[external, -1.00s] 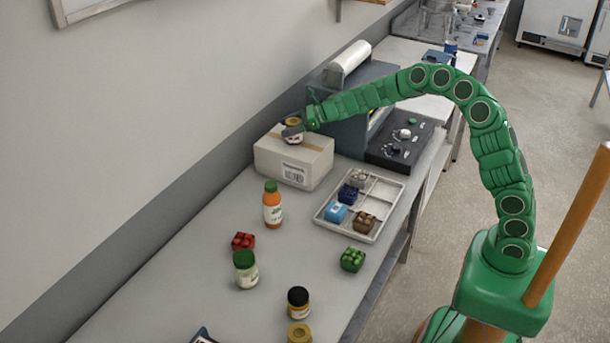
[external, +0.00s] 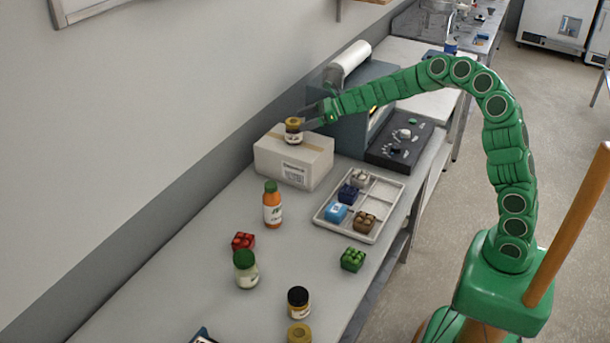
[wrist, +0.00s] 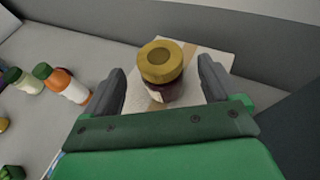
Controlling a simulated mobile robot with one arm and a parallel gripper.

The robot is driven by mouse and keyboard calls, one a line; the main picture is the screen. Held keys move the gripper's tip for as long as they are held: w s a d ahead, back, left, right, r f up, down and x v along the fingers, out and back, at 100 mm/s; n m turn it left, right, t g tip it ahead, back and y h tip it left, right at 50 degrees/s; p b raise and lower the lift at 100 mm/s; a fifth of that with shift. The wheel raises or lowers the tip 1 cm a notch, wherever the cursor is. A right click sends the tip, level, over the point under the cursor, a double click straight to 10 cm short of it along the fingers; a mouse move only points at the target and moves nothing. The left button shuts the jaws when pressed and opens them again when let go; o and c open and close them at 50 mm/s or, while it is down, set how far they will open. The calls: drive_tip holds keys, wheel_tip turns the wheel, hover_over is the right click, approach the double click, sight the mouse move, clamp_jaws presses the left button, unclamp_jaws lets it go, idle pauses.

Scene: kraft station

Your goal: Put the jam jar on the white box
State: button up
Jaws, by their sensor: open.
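The jam jar (external: 293,131), dark with a gold lid and a pale label, stands upright on top of the white box (external: 275,160). In the wrist view the jar (wrist: 162,74) sits between my spread fingers with a gap on each side, and the box top (wrist: 213,58) shows behind and around it. My gripper (external: 308,116) is open and empty, just to the right of the jar in the external view; it also shows in the wrist view (wrist: 160,90).
An orange bottle (external: 272,205), a green-lidded jar (external: 245,270) and a black-lidded jar (external: 298,303) stand on the table. A divided tray (external: 388,207) with several small blocks lies right of the box. A grey machine (external: 345,130) stands behind the box.

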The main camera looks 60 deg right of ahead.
drive_tip(key=shift+v, duration=2.85)
drive_tip(key=shift+a, duration=0.1)
